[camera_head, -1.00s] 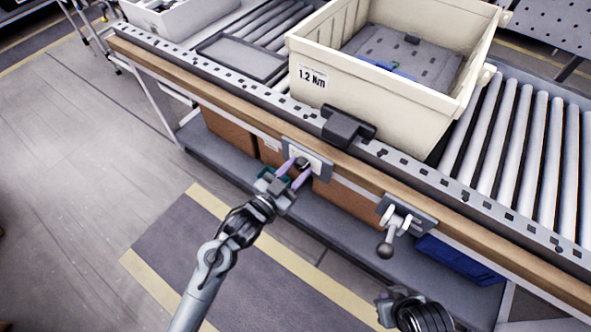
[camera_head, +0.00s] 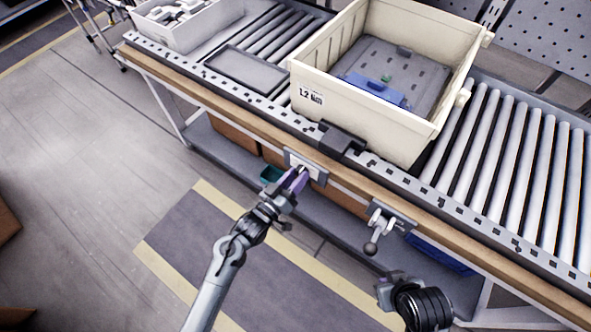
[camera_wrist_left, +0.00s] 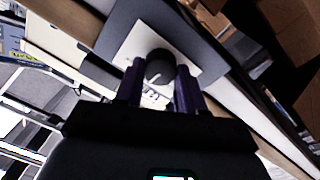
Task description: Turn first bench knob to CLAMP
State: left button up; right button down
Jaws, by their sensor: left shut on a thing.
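The first bench knob is a round black knob (camera_wrist_left: 159,68) with a light pointer line, on a white plate (camera_wrist_left: 140,40) on the bench front. The plate also shows in the head view (camera_head: 314,170). My left gripper (camera_head: 297,180) is shut on the knob, with its purple fingers on either side of it, as the left wrist view (camera_wrist_left: 160,88) shows. In the head view the fingers mostly hide the knob. The plate's lettering is too small to read. My right gripper (camera_head: 388,290) is low at the right, away from the bench front; its fingers do not show clearly.
A lever with a ball end (camera_head: 371,248) sticks out from a second plate to the right. A cream crate (camera_head: 398,140) marked 1.2 Nm stands on the roller conveyor, behind a black block (camera_head: 340,138). A blue bin (camera_head: 440,256) sits on the lower shelf.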

pick_arm(q)
jog(key=n+p, duration=0.4)
jog(key=n, duration=0.1)
jog(key=shift+r+n, duration=0.1)
jog(key=shift+n, duration=0.3)
jog(key=n+p, duration=0.2)
jog(key=n, duration=0.1)
jog(key=shift+t, duration=0.3)
jog(key=shift+f+n+y+p, duration=0.25)
jog(key=shift+n+p, duration=0.25)
jog(key=shift+n, duration=0.4)
jog(key=o, duration=1)
jog(key=shift+o, duration=0.2)
